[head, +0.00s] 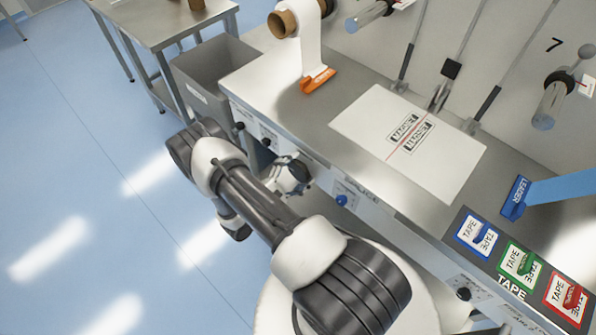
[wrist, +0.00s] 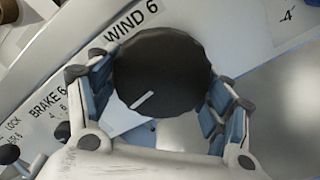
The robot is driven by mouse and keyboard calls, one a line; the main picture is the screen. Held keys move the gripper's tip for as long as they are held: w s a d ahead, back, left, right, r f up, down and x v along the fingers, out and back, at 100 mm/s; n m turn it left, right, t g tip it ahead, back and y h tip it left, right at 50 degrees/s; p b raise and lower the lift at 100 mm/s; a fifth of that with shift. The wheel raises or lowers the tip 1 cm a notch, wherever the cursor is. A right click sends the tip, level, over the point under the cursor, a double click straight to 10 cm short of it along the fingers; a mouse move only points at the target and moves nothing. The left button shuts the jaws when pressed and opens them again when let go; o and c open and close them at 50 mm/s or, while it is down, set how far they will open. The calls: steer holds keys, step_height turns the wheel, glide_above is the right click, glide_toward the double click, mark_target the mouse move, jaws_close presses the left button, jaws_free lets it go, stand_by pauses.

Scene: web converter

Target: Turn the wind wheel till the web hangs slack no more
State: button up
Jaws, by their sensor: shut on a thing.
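The wind wheel is a round black knob (wrist: 160,72) with a white index line, beside the label "WIND 6" (wrist: 131,27). My gripper (wrist: 160,88) is shut on the knob in the wrist view, with its blue-padded fingers on either side. The index line points to the lower left. In the head view my gripper (head: 290,176) is at the front face of the bench, and the knob is mostly hidden there. A white web (head: 311,45) comes down from a roll on a brown core (head: 283,22) to an orange clip (head: 318,80) on the bench. I cannot tell its slackness.
A brake knob (wrist: 63,131) lies left of the wheel, near the label "BRAKE 6". On the bench are a white splice plate (head: 365,120), a blue leader clip (head: 515,198) and tape pads (head: 480,236). A grey bin (head: 205,75) stands left; the floor is open.

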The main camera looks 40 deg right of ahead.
steer(key=m, duration=0.3)
steer(key=shift+r+m, duration=0.1)
steer(key=shift+m, duration=0.3)
steer(key=shift+r+m+b, duration=0.1)
steer(key=shift+m+b, duration=0.35)
steer(key=shift+m, duration=1.45)
steer(key=o, duration=1.1)
steer(key=shift+c, duration=0.2)
steer(key=a, duration=1.2)
steer(key=shift+s, duration=0.4)
